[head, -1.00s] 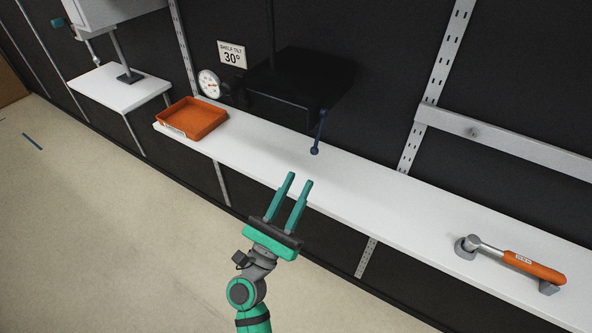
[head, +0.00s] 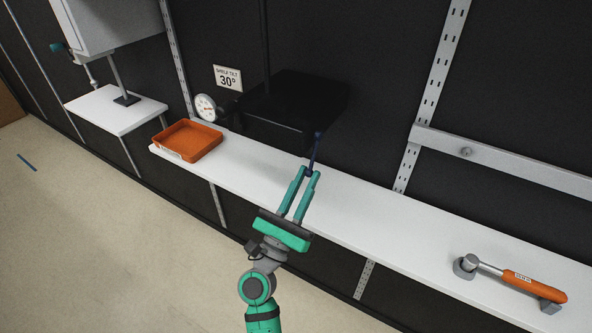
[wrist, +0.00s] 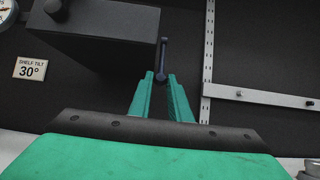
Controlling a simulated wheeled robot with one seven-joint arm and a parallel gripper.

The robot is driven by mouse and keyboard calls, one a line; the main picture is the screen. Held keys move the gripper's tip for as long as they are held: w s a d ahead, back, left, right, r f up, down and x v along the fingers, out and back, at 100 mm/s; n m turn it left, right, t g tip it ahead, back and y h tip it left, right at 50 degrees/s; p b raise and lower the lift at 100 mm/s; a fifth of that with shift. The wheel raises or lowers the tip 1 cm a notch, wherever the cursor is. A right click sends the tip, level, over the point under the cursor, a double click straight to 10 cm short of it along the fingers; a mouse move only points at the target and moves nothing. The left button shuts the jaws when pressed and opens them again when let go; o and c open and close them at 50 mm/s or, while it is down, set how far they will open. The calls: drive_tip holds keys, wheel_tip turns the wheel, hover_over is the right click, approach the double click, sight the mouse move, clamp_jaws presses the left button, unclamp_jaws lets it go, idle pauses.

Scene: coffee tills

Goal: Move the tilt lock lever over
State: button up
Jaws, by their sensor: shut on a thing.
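The tilt lock lever (head: 316,148) is a thin dark blue rod hanging down from the front right of a black box-shaped unit (head: 285,112) on the wall. It also shows in the wrist view (wrist: 163,56), hanging beside the box's right side. My green gripper (head: 309,172) has its fingertips at the lever's lower end, shut on it. In the wrist view the fingertips (wrist: 162,77) stand on either side of the lever's knob end, which they partly hide. A sign on the wall (head: 228,78) reads "SHELF TILT 30°".
A round dial gauge (head: 206,106) sits left of the box. An orange tray (head: 187,141) lies on the white shelf (head: 380,215). An orange-handled tool (head: 510,278) rests in holders on the right. The shelf between tray and tool is clear.

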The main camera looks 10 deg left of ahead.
drive_tip(key=shift+s+a+r, duration=0.25)
drive_tip(key=shift+s+r, duration=0.1)
drive_tip(key=shift+s, duration=0.25)
drive_tip(key=shift+s+a+r, duration=0.25)
drive_tip(key=shift+s+r, duration=0.05)
drive_tip(key=shift+s, duration=0.25)
drive_tip(key=shift+s+a+r, duration=0.2)
drive_tip(key=shift+s+r, duration=0.15)
drive_tip(key=shift+r, duration=0.2)
drive_tip(key=shift+s+a+r, duration=0.15)
drive_tip(key=shift+s+r, duration=0.2)
drive_tip(key=shift+r, duration=0.15)
drive_tip(key=shift+s+a+r, duration=0.15)
drive_tip(key=shift+s+r, duration=0.2)
drive_tip(key=shift+r, duration=0.15)
drive_tip(key=shift+s+a+r, duration=0.1)
drive_tip(key=shift+s+r, duration=0.2)
drive_tip(key=shift+r, duration=0.2)
drive_tip(key=shift+s+r, duration=0.1)
drive_tip(key=shift+r, duration=0.15)
